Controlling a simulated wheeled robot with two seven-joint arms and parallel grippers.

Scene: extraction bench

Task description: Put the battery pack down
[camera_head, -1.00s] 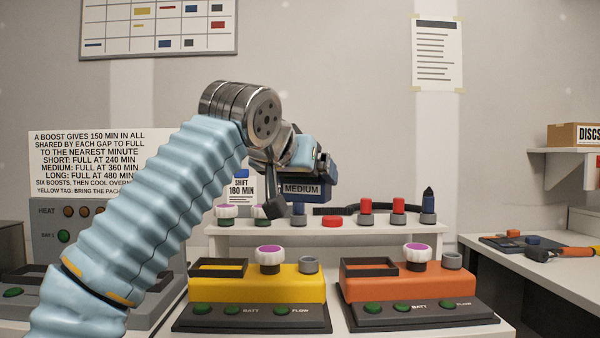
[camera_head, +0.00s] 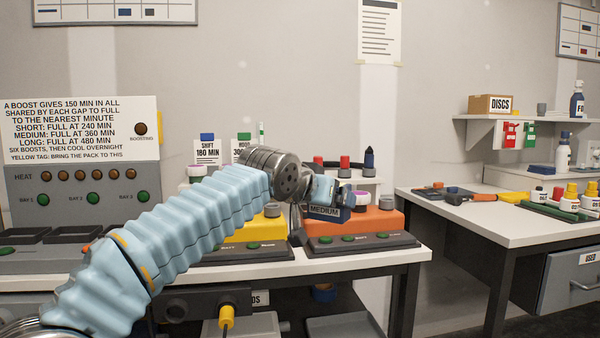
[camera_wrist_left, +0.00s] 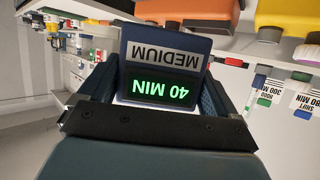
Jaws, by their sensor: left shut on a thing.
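My left gripper (camera_head: 318,191) is shut on the dark blue battery pack (camera_head: 326,214), labelled MEDIUM. In the head view the pack is held in front of the orange unit (camera_head: 382,222); the overlap hides whether they touch. In the left wrist view the pack (camera_wrist_left: 166,28) sits between the two fingers (camera_wrist_left: 160,88), and its display reads 40 MIN in green, upside down. The yellow unit (camera_head: 238,232) is partly hidden behind my left arm. My right gripper is not in view.
A grey charger (camera_head: 95,180) with HEAT lamps and bay buttons stands at the left, with empty-looking dark bay frames (camera_head: 75,235) before it. A rack with red-capped parts (camera_head: 345,162) is behind the units. A white side table (camera_head: 470,225) with tools stands right, across a gap.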

